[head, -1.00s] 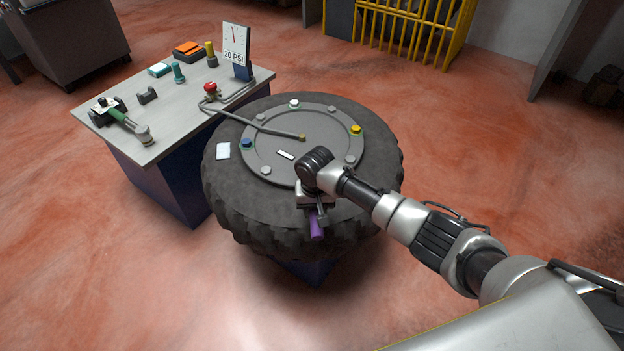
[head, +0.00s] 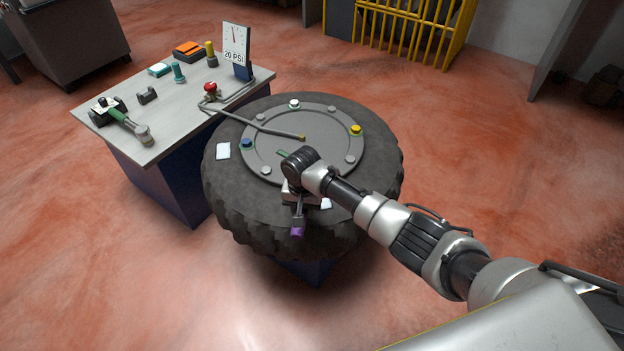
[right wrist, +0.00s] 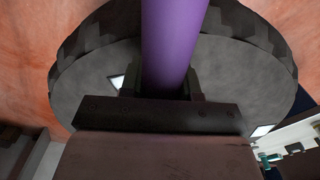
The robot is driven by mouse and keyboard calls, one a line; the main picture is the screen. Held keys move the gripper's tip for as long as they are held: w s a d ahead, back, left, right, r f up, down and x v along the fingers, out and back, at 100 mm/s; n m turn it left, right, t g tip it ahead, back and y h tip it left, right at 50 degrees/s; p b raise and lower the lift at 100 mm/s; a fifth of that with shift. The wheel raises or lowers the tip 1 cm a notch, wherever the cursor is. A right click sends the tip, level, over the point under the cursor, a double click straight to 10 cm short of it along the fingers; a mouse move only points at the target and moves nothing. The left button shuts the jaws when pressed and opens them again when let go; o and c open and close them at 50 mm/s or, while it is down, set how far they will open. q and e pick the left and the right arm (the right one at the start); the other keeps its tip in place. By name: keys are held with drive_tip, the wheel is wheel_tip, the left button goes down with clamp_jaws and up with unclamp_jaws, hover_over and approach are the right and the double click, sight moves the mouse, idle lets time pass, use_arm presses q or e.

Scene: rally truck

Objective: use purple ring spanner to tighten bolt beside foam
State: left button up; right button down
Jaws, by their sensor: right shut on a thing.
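The purple ring spanner (head: 297,231) is held in my right gripper (head: 298,214) over the near edge of the tyre. Its purple handle fills the upper middle of the right wrist view (right wrist: 172,45), between the fingers (right wrist: 162,85). The ring end cannot be made out. A metal hub plate (head: 315,125) on the tyre carries a blue bolt (head: 247,143), a white-and-green bolt (head: 294,104), a yellow bolt (head: 356,130) and several grey bolts. My right wrist hides the plate's near part. I cannot identify the foam. My left gripper is not in view.
The tyre (head: 225,200) has white patches (head: 223,151) on it. A hose (head: 262,127) runs from the workbench (head: 165,110) onto the hub. The floor at right is open.

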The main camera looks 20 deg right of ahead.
drive_tip(key=shift+w+r, duration=0.1)
drive_tip(key=shift+w+a, duration=0.1)
drive_tip(key=shift+a, duration=0.15)
drive_tip(key=shift+d, duration=0.15)
drive_tip(key=shift+s+d+n, duration=0.25)
drive_tip(key=shift+d+n, duration=0.15)
drive_tip(key=shift+d, duration=0.05)
drive_tip(key=c, duration=1.4)
unclamp_jaws()
clamp_jaws()
drive_tip(key=shift+o, duration=0.5)
unclamp_jaws()
clamp_jaws()
